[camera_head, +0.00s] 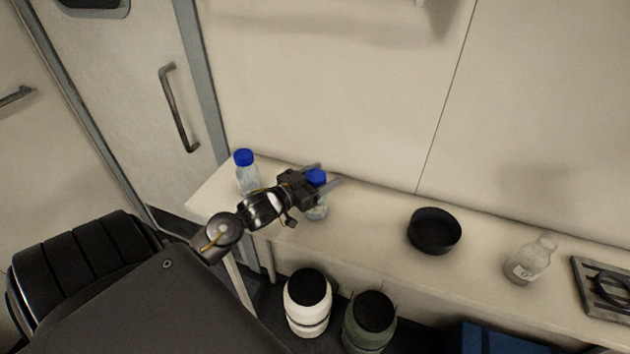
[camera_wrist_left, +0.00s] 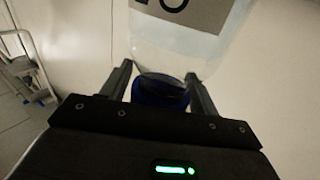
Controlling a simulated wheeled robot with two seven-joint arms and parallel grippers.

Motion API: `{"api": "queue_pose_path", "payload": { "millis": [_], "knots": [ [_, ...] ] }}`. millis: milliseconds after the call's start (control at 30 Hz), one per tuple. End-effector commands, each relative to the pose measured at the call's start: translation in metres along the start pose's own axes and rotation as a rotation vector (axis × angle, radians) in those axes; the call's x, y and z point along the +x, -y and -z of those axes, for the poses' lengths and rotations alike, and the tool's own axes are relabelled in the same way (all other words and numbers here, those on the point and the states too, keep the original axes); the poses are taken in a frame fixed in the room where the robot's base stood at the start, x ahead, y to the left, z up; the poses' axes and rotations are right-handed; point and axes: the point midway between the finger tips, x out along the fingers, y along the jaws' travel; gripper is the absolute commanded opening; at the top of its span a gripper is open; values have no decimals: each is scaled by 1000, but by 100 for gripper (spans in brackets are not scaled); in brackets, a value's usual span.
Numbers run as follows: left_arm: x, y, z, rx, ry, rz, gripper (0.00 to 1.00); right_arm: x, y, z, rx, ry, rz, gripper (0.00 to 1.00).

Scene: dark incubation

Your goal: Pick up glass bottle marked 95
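My left gripper (camera_head: 326,176) reaches over the shelf to a clear bottle (camera_head: 317,209) with a blue cap. Its two fingers are apart, one on each side of the cap. In the left wrist view, the fingers (camera_wrist_left: 158,75) flank the blue cap (camera_wrist_left: 160,92), with no clear grip on it. The bottle body (camera_wrist_left: 185,45) lies beyond the cap and bears a grey label with dark characters, cut off by the frame, so I cannot read the number. A second blue-capped bottle (camera_head: 246,178) stands to the left. My right gripper is not in view.
The pale shelf (camera_head: 375,215) runs along the wall. It holds a black round dish (camera_head: 434,231), an uncapped clear bottle with a label (camera_head: 529,261), and a dark square device (camera_head: 605,285). White (camera_head: 307,318) and green (camera_head: 360,338) canisters stand below.

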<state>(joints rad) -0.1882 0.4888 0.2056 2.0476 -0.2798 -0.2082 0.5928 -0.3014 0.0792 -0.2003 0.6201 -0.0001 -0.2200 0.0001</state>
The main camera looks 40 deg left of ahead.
Motion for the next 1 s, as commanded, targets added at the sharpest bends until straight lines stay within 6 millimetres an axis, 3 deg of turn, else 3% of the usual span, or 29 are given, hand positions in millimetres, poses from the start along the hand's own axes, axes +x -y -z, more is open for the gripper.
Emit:
{"api": "queue_pose_path", "payload": {
  "millis": [67,433,833,1000],
  "knots": [
    [0,0,0,0,0,0,50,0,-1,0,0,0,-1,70],
    [0,0,0,0,0,0,2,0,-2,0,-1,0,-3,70],
    [0,1,4,1,-4,0,0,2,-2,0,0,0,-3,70],
    [0,1,20,5,-9,-1,0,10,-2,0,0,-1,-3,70]
  ]
}}
